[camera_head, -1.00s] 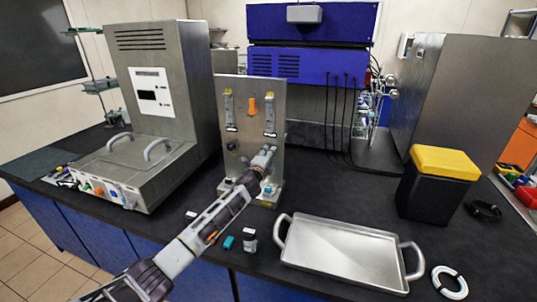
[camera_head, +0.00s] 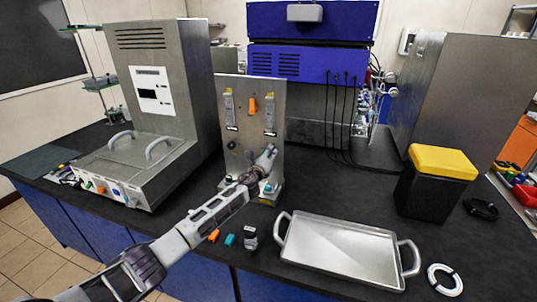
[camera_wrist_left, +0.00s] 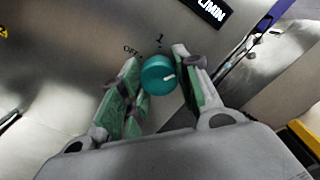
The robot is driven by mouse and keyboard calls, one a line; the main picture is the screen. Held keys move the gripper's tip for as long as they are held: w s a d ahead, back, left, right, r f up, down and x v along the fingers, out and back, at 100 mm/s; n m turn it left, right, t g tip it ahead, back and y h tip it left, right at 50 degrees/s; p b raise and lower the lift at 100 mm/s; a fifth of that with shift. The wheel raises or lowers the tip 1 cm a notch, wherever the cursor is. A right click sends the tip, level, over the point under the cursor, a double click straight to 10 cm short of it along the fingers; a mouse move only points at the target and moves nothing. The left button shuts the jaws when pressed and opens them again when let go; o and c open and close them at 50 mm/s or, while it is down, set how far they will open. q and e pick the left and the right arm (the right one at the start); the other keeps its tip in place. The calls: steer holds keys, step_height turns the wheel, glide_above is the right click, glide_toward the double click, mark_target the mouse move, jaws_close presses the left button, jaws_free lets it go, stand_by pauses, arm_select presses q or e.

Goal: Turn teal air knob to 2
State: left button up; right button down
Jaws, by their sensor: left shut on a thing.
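The teal air knob (camera_wrist_left: 158,75) is on a grey metal panel and shows in the left wrist view between the two green-padded fingers of my left gripper (camera_wrist_left: 157,60). The gripper is shut on it. The knob's white pointer mark faces right in that view. Printed marks "OFF" (camera_wrist_left: 131,50) and "1" (camera_wrist_left: 160,38) sit above the knob; no 2 can be made out. In the head view my left gripper (camera_head: 267,165) is at the lower right of the upright panel (camera_head: 250,128) and hides part of it. My right gripper is not in view.
The panel carries two flow tubes and an orange piece (camera_head: 253,105). A metal tray (camera_head: 340,252) lies to the right in front, near a yellow-lidded black bin (camera_head: 436,185). Small orange, teal and dark items lie beside my left arm. A large grey machine (camera_head: 160,85) stands left.

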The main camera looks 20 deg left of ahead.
arm_select(q)
steer(key=shift+f, duration=0.15)
steer(key=o, duration=1)
steer(key=shift+o, duration=0.2)
steer(key=shift+s, duration=0.1)
steer(key=shift+s, duration=0.15)
steer(key=s, duration=1.1)
steer(key=shift+s+a, duration=0.15)
steer(key=shift+s, duration=0.1)
stand_by(0.4)
